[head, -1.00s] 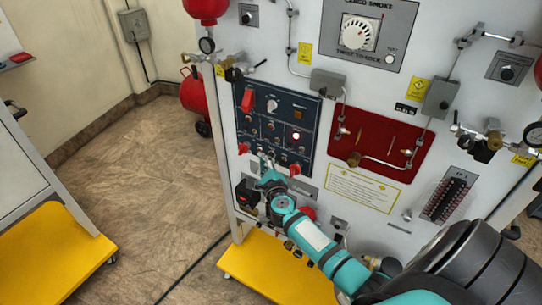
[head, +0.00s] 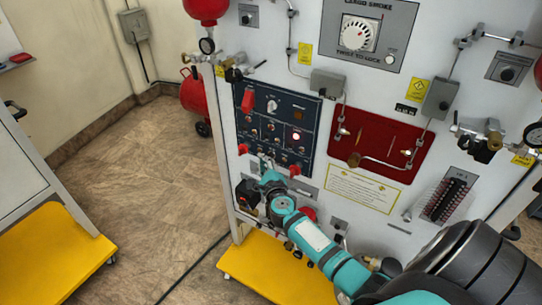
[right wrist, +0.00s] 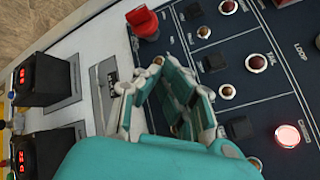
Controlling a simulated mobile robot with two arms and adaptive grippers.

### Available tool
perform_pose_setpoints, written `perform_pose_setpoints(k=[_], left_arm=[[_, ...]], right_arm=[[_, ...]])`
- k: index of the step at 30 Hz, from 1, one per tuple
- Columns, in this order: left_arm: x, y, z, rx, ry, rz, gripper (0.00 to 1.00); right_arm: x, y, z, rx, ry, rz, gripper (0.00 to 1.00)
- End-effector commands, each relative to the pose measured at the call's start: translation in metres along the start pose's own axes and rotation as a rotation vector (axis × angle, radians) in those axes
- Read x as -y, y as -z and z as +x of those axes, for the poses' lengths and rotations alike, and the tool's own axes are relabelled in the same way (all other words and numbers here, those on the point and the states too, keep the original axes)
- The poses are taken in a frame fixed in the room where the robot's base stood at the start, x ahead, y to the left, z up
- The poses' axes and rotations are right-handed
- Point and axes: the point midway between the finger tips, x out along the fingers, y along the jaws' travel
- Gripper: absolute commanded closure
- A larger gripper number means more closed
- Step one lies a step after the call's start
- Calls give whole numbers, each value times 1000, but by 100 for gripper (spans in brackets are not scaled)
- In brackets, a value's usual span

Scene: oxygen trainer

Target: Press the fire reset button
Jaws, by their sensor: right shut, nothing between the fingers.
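The dark blue control panel (head: 239,125) on the white trainer board carries rows of small buttons, toggles and red guards. One round light (head: 296,135) on it glows; in the right wrist view it shows as a red-pink light (right wrist: 288,135). I cannot read which button is the fire reset. My right gripper (head: 264,161) is shut and empty at the panel's lower edge. In the right wrist view its fingertips (right wrist: 142,74) lie over the panel's edge, near a red guard (right wrist: 142,22), and hide part of the panel. My left gripper is not in view.
Two black boxes with red digits, one of them here (right wrist: 42,78), sit beside the panel. A red recessed plate (head: 378,148) with pipes is to its right. Gauges and valves stick out from the board. A yellow base (head: 268,275) lies below; open floor is at left.

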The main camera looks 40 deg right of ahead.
Motion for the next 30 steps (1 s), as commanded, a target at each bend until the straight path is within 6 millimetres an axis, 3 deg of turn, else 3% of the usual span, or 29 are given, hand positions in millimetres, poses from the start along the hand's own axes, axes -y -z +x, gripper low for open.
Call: perform_pose_setpoints(k=[30], left_arm=[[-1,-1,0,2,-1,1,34]], right_arm=[[5,4,6,0,0,0,100]])
